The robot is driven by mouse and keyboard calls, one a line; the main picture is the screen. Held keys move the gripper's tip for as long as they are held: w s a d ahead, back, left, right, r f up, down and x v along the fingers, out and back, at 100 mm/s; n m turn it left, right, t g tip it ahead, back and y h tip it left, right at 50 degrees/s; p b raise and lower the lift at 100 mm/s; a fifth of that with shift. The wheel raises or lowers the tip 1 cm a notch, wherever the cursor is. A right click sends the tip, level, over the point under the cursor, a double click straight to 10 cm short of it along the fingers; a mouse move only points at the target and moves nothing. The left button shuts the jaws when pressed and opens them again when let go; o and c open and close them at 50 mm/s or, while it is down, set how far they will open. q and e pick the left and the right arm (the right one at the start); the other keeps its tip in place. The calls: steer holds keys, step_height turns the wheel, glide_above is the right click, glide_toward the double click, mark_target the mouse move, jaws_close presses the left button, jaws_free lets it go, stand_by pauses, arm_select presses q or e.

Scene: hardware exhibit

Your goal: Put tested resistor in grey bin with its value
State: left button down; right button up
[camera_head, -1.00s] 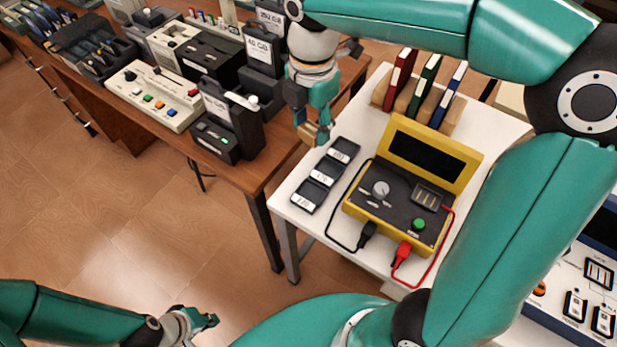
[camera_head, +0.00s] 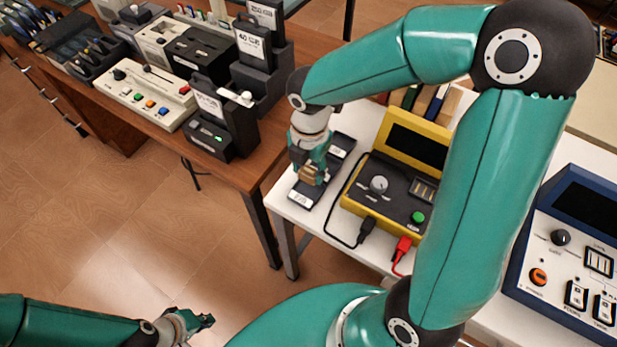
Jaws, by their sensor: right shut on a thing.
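A dark grey bin tray (camera_head: 345,141) with three compartments in a row, each with a white label, lies along the left edge of the white table. My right gripper (camera_head: 309,171) is above its middle to near part, shut on a small tan piece (camera_head: 310,175), which looks like the resistor. The gripper covers the middle compartment; the near and far labels show, but I cannot read the values. I cannot tell whether the piece touches the tray. My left gripper (camera_head: 205,321) is low over the floor, away from the tables; its finger opening is too small to make out.
A yellow tester (camera_head: 386,185) with black and red leads stands just right of the tray. Binders (camera_head: 430,103) stand behind it, partly hidden by my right arm. A blue instrument (camera_head: 540,240) is at right. Labelled black holders (camera_head: 218,125) crowd the brown bench.

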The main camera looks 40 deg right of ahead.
mark_target(309, 180)
steer(key=shift+f, duration=2.15)
steer(key=shift+f+b, duration=0.65)
steer(key=shift+b, duration=0.05)
steer(key=o, duration=1.1)
steer(key=shift+r, duration=0.15)
steer(key=shift+r+p, duration=0.3)
steer(key=shift+p, duration=0.1)
step_height(309, 180, up, 12)
steer(key=shift+r+p, duration=0.2)
steer(key=shift+p, duration=0.2)
